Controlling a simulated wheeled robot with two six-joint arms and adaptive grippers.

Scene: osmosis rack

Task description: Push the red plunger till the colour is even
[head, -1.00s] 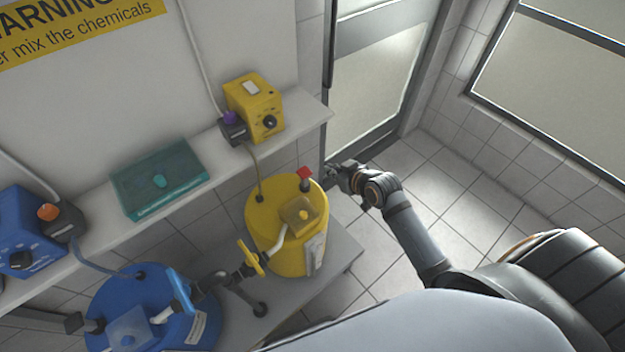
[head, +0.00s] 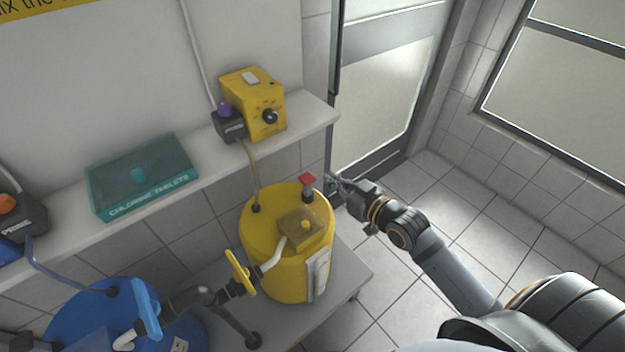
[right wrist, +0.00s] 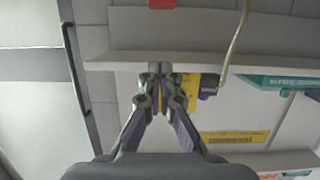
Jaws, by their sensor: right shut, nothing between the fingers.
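The red plunger (head: 308,181) stands up from the top of the yellow tank (head: 270,265), near its back right rim. Its red cap also shows cut off at the top edge of the right wrist view (right wrist: 161,4). My right gripper (head: 333,182) is just right of the plunger, pointing left at about the cap's height in the picture. I cannot tell how far apart they are in depth. In the right wrist view its fingertips (right wrist: 158,68) are together with nothing between them. My left gripper is not in view.
A shelf (head: 320,111) behind the tank holds a yellow pump (head: 252,100) and a teal tablets box (head: 142,180). A yellow-handled valve (head: 240,271) and a blue tank (head: 85,318) are at lower left. Tiled floor at right is free.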

